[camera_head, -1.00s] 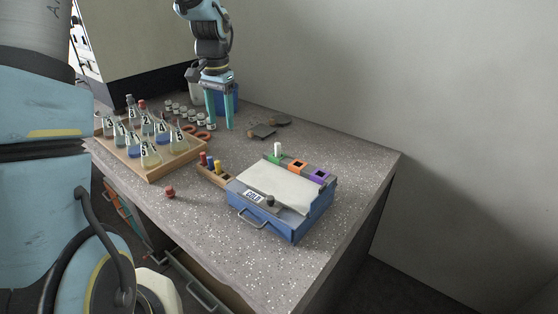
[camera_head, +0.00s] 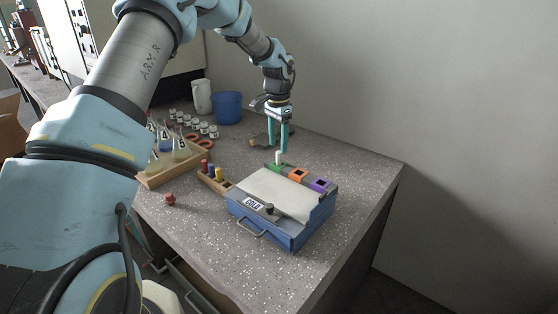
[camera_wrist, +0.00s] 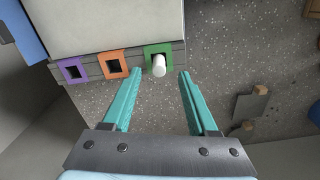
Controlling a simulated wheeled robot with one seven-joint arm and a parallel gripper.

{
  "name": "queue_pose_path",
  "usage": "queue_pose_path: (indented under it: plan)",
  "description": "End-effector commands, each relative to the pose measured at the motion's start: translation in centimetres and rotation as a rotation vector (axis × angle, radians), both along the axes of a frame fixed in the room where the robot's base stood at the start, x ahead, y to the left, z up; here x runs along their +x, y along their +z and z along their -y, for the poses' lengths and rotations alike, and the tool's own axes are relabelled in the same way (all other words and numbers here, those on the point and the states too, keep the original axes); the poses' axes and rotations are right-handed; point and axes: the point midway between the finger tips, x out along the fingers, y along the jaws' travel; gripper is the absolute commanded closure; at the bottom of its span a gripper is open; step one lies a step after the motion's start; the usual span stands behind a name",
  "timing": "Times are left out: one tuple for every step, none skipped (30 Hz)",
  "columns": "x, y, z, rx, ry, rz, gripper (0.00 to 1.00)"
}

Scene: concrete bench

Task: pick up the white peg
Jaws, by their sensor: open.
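The white peg (camera_head: 279,157) stands upright in the green-framed socket (camera_head: 274,167) at the back edge of the blue box (camera_head: 281,232). In the wrist view the white peg (camera_wrist: 159,66) shows end-on in the green socket (camera_wrist: 150,52). My gripper (camera_head: 277,150) is open, its two teal fingers pointing down just behind and above the peg. In the wrist view my gripper (camera_wrist: 160,75) has its fingers spread, with the peg in line with the gap between the tips. Nothing is held. I cannot tell the exact height gap.
Orange (camera_head: 297,175) and purple (camera_head: 320,186) sockets sit beside the green one, looking empty. A small rack of coloured pegs (camera_head: 213,184) stands left of the box. A wooden flask tray (camera_head: 155,180), jars and a blue bucket (camera_head: 227,107) are farther left and back.

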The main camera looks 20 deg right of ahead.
Motion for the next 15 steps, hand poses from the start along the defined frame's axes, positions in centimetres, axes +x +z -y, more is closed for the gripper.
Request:
queue_pose_path:
  plan:
    - [-0.2, -0.6, 0.0, 0.002, -0.001, -0.005, 0.41]
    - [-0.2, -1.0, 0.1, 0.002, -0.001, -0.005, 0.41]
    - [-0.2, -1.6, 0.1, 0.003, -0.001, -0.005, 0.41]
    - [-0.3, -2.1, 0.2, 0.002, 0.0, -0.005, 0.41]
    - [-0.2, -2.6, 0.2, 0.002, 0.0, -0.005, 0.41]
    - [-0.2, -3.1, 0.2, 0.002, 0.0, -0.005, 0.41]
    - [-0.2, -3.4, 0.2, 0.001, 0.0, -0.003, 0.41]
    - [-0.2, -3.7, 0.2, 0.0, -0.001, -0.003, 0.41]
    - [-0.2, -4.0, 0.2, 0.0, -0.001, -0.002, 0.41]
    - [-0.2, -4.1, 0.2, 0.0, -0.001, -0.002, 0.41]
    - [-0.2, -4.2, 0.2, 0.0, 0.0, -0.001, 0.41]
    - [-0.2, -4.3, 0.2, 0.0, 0.0, -0.001, 0.41]
    - [-0.2, -4.3, 0.2, 0.0, 0.0, -0.001, 0.41]
    - [-0.2, -4.3, 0.2, 0.0, 0.0, -0.001, 0.41]
    - [-0.2, -4.3, 0.2, 0.0, 0.0, -0.001, 0.41]
